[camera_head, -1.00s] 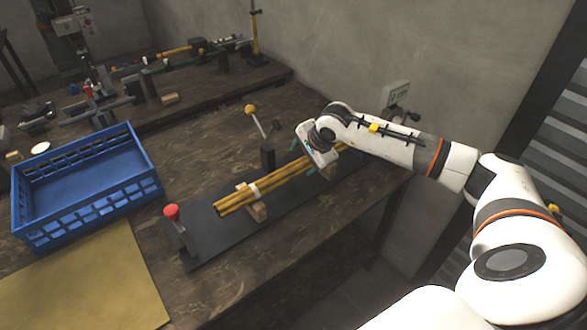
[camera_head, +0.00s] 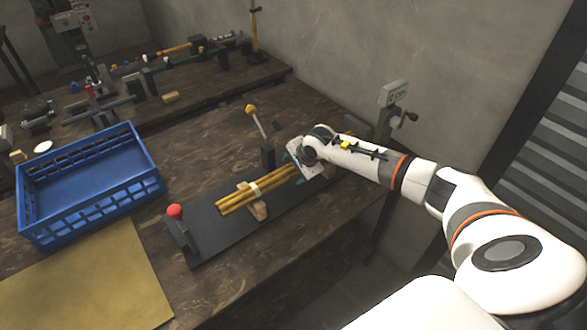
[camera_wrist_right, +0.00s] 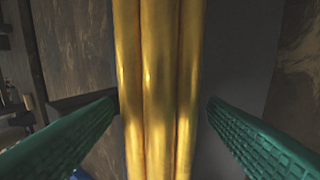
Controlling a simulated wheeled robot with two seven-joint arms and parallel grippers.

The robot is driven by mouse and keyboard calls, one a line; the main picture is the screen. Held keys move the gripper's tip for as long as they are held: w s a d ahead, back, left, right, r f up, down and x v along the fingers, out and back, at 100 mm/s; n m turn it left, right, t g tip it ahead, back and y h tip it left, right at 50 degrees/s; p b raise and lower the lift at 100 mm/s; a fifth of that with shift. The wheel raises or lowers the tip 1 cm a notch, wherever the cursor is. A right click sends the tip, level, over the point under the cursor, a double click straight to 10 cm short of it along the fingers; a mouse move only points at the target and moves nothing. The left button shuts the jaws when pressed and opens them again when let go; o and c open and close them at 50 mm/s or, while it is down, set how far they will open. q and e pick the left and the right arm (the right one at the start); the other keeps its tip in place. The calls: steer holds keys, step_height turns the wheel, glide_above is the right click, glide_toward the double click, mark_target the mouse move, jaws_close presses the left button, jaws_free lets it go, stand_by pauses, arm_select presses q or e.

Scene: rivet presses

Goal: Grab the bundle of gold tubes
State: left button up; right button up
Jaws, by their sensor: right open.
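In the right wrist view the tubes (camera_wrist_right: 158,90) run side by side between the two green fingers. My right gripper (camera_head: 293,171) is at the far right part of the bundle. It is open, its fingers (camera_wrist_right: 161,108) on either side of the tubes with a gap on each side. The far end of the bundle is hidden behind the gripper. My left gripper is not in view.
A red knob (camera_head: 174,211) stands at the plate's near end, and a yellow-knobbed lever (camera_head: 251,110) stands behind the tubes. A blue crate (camera_head: 88,187) sits to the left, near a tan mat (camera_head: 85,280). A grey crank device (camera_head: 394,95) is by the wall.

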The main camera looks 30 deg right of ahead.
jaws_close()
steer(key=shift+w+r, duration=0.1)
steer(key=shift+r, duration=0.05)
